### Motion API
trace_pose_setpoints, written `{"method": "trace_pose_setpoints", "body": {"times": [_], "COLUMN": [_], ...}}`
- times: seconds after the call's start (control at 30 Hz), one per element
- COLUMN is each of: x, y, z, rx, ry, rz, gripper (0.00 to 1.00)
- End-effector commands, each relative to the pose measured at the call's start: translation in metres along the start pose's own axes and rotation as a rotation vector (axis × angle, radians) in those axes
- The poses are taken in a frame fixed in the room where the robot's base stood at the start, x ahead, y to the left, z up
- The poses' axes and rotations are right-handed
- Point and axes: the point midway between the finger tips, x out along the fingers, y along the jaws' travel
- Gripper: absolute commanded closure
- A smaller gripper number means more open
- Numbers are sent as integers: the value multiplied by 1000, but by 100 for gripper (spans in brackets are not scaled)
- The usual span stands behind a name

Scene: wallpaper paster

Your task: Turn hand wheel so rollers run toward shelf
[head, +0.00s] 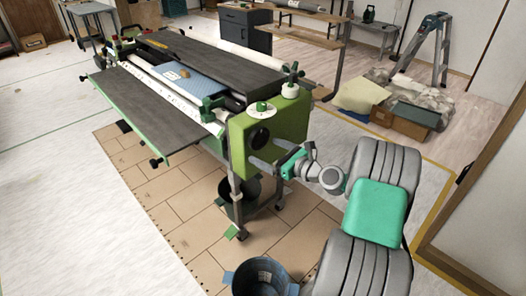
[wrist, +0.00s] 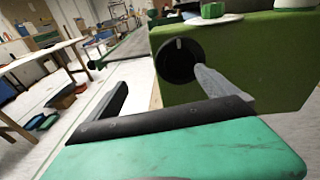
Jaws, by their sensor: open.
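The wallpaper paster (head: 235,150) has a green end housing. A round black hand wheel (head: 258,136) sits on that housing. In the wrist view the wheel (wrist: 176,62) shows as a dark disc with a light mark near its top. My gripper (head: 264,154) is open in front of the housing, its fingers pointing at it. In the wrist view my gripper (wrist: 160,85) has its fingers spread, with the right finger overlapping the wheel's right edge; I cannot tell if they touch. A dark grey shelf (head: 135,115) runs along the paster's left side. The rollers are largely hidden.
A black bucket (head: 262,278) stands on the floor near my arm, and another (head: 238,187) is under the paster. Boxes and cloths (head: 395,105) lie at the right, with a stepladder (head: 428,45) behind. Floor at the left is clear.

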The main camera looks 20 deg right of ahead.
Motion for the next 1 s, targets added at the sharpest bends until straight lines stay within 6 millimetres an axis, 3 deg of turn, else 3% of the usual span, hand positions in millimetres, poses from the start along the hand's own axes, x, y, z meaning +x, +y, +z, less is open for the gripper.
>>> {"method": "trace_pose_setpoints", "body": {"times": [0.03, 0.17, 0.6, 0.9, 1.0], "x": [-9, -17, 52, 57, 57], "y": [-15, -32, -38, -38, -38], "z": [-12, -12, -2, -1, -1], "rx": [111, 260, 262, 262, 262], "ry": [-51, -129, -129, -129, -129], "rz": [-37, -73, -70, -71, -71], "gripper": [0, 0, 0, 0, 8]}}
